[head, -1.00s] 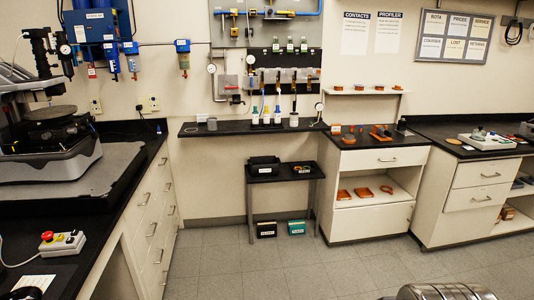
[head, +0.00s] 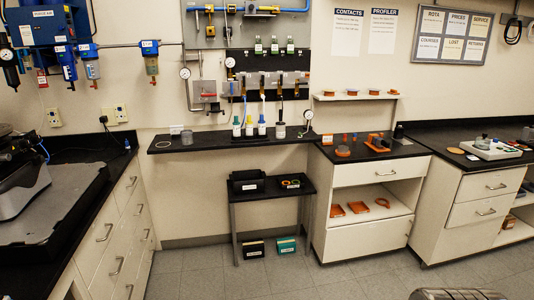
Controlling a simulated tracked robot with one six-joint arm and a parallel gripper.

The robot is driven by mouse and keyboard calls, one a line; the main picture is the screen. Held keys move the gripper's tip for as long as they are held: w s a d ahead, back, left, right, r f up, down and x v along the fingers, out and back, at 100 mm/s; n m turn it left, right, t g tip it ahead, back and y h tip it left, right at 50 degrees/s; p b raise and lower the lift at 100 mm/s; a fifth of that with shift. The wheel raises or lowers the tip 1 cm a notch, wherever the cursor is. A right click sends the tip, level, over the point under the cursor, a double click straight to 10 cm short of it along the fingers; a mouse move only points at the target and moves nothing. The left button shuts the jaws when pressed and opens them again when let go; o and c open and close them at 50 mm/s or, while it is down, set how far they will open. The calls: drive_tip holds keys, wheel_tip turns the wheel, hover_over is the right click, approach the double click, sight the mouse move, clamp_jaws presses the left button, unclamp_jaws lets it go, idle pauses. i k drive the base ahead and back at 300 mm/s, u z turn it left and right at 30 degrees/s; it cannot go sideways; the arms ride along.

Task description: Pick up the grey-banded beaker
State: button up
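I cannot make out a grey-banded beaker with certainty. A small greyish, beaker-like vessel (head: 187,139) stands near the left end of the black wall shelf (head: 215,139), beside a pale ring lying flat. It is too small to tell whether it has a band. My gripper is not in view.
Several white bottles (head: 261,126) with coloured tops stand mid-shelf. A low black table (head: 267,190) stands below. A white cabinet (head: 364,208) with orange pieces is to its right, and a black-topped bench (head: 95,190) runs along the left. The grey tiled floor (head: 300,281) ahead is clear.

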sight(186, 136)
drive_tip(key=u, duration=0.05)
drive_tip(key=i, duration=1.45)
drive_tip(key=u, duration=0.55)
drive_tip(key=i, duration=0.7)
drive_tip(key=u, duration=0.7)
drive_tip(key=i, duration=0.6)
drive_tip(key=u, duration=0.7)
drive_tip(key=i, duration=0.5)
drive_tip(key=u, duration=0.25)
